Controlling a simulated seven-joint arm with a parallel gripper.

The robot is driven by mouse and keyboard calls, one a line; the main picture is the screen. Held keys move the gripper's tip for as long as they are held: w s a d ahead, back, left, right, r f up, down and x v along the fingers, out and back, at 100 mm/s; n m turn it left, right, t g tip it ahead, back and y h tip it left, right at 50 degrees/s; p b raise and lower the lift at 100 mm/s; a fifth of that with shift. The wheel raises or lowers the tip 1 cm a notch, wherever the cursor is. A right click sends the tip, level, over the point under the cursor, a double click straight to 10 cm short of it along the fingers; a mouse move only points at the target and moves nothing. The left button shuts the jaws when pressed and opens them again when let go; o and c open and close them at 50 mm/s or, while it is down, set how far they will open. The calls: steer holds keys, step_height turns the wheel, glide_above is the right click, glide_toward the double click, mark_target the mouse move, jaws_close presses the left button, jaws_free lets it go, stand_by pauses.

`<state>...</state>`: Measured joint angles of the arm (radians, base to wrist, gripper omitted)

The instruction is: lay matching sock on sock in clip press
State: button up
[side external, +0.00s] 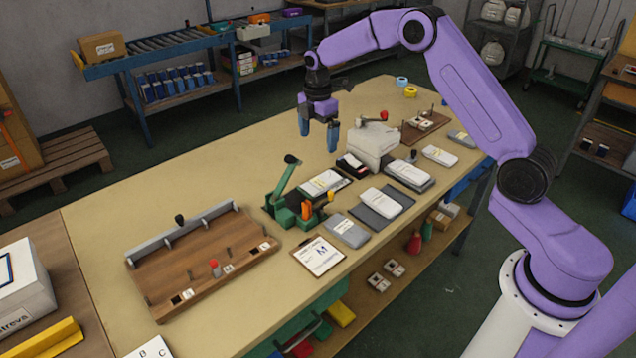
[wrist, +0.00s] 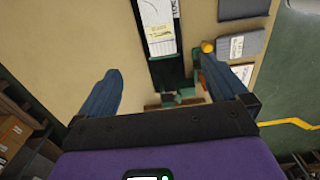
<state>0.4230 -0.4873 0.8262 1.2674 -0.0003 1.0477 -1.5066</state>
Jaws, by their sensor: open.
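The green clip press (side external: 283,207), with a raised dark-knobbed lever and an orange part, stands mid-table. A white sock-like piece with a printed label (side external: 322,183) lies on a dark plate at its back; it also shows in the wrist view (wrist: 158,28). A grey folded piece (side external: 345,231) lies in front of the press. White pieces lie to the right, one on a dark pad (side external: 381,203) and one on a grey pad (side external: 408,174). I cannot tell which matches. My gripper (side external: 318,141) is open and empty, above the table behind the press.
A white machine (side external: 373,143) stands right of my gripper. A wooden peg board (side external: 200,262) fills the left, and a clipboard (side external: 318,256) lies at the front edge. Another white piece (side external: 438,155) lies farther right.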

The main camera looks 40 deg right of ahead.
stand_by(0.6)
step_height(320, 180, up, 9)
steer(key=s+a+r+m, duration=0.1)
steer(key=s+a+r, duration=0.1)
steer(key=s+a, duration=0.6)
steer(key=s+a+r+m, duration=0.2)
steer(key=s+a, duration=0.3)
steer(key=s, duration=0.7)
steer(key=s+d+f+m, duration=0.1)
steer(key=s+d+f, duration=0.1)
steer(key=s, duration=0.9)
steer(key=s+d+f+m, duration=0.1)
steer(key=s+d+f, duration=0.1)
steer(key=s, duration=1)
steer(key=shift+s+d+f, duration=0.3)
steer(key=shift+d+f, duration=0.1)
steer(key=shift+d, duration=0.25)
steer(key=shift+w+m, duration=0.1)
steer(key=shift+m, duration=0.2)
